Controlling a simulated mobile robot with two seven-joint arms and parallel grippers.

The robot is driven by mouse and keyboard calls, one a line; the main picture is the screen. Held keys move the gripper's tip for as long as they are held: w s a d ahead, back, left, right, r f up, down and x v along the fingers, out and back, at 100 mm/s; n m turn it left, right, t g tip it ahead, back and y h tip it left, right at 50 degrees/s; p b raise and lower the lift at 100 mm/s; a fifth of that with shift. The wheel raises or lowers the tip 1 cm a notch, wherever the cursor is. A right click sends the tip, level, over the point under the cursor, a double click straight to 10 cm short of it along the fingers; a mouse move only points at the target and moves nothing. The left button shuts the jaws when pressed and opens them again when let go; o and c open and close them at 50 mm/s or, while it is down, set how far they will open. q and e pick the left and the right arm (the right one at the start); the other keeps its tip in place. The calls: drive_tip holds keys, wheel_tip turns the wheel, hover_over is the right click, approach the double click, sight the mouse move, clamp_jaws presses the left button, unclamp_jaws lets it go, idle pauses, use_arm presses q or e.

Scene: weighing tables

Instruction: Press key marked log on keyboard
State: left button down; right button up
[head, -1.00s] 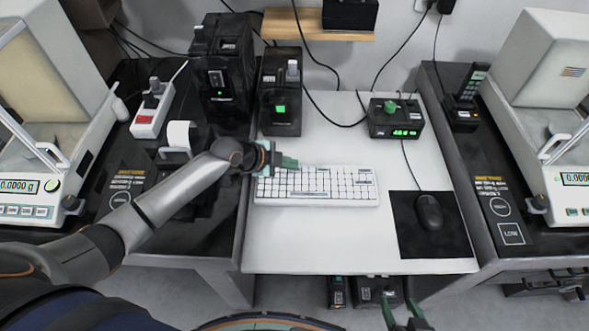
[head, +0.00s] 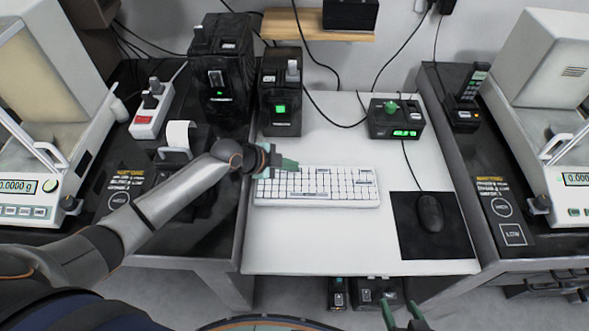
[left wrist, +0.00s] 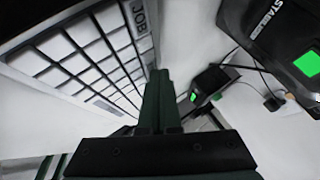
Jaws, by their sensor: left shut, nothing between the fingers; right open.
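The white keyboard (head: 318,190) lies on the white middle table. It also shows in the left wrist view (left wrist: 75,62), where a key marked JOB (left wrist: 139,18) is readable. I cannot read a key marked log in these frames. My left gripper (head: 291,163) is shut and empty, with its green fingertips at the keyboard's upper left edge. In the left wrist view its closed fingers (left wrist: 158,88) point along the keyboard's edge. I cannot tell whether the tips touch a key. My right gripper (head: 402,315) is open at the bottom of the head view, below the table's front edge.
A mouse (head: 429,212) lies on a black mat (head: 408,247) right of the keyboard. Black devices with green lights (head: 281,92) and a green display (head: 396,119) stand behind it. Balances (head: 60,130) flank the table on both sides. The white tabletop (head: 330,243) in front is clear.

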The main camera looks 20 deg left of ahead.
sight(290, 172)
use_arm(q)
drive_tip(key=shift+r+p, duration=0.7)
drive_tip(key=shift+r, duration=0.05)
wheel_tip(290, 172, up, 5)
drive_tip(key=p, duration=0.4)
idle(0.9)
